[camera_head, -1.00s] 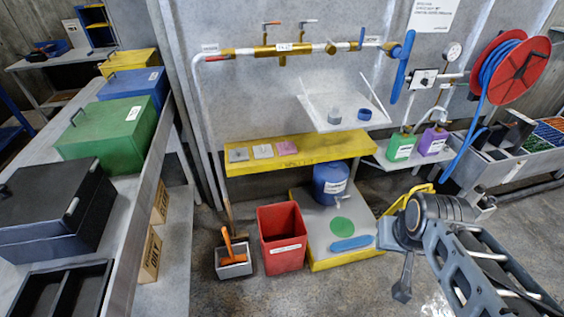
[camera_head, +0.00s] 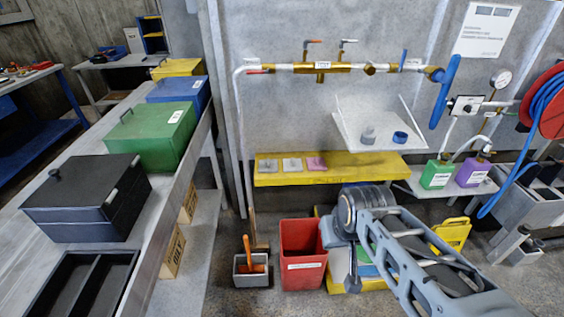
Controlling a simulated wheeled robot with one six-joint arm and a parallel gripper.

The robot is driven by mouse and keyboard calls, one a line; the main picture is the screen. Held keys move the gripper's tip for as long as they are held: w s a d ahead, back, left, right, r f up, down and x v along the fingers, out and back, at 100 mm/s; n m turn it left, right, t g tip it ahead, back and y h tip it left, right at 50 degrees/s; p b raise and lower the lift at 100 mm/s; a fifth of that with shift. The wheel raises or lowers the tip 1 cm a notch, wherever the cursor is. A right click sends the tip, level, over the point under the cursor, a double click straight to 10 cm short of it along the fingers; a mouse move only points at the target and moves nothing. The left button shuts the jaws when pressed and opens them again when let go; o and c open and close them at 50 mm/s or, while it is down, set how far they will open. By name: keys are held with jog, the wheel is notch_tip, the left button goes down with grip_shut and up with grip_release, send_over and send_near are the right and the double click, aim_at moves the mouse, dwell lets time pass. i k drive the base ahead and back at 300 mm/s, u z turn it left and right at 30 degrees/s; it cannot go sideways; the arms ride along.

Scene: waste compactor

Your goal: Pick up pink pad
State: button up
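The pink pad (camera_head: 316,164) lies flat on the yellow shelf (camera_head: 380,166) against the wall, right of two grey pads, the nearer one (camera_head: 292,165) and the far-left one (camera_head: 267,166). My arm reaches in from the lower right. My gripper (camera_head: 352,284) points down at its end, below and to the right of the pink pad and in front of the red bin's right side. It is apart from the pad. Its fingers are small and dark, and their opening cannot be made out.
A red bin (camera_head: 302,262) and a small grey box (camera_head: 251,278) with an orange-handled tool stand on the floor. A white tilted shelf (camera_head: 385,143) hangs above the yellow shelf's right part. A long counter with a green box (camera_head: 150,138) runs along the left.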

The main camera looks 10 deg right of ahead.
aim_at(316, 164)
jog(key=u, duration=0.15)
jog(key=i, duration=1.05)
jog(key=z, duration=0.6)
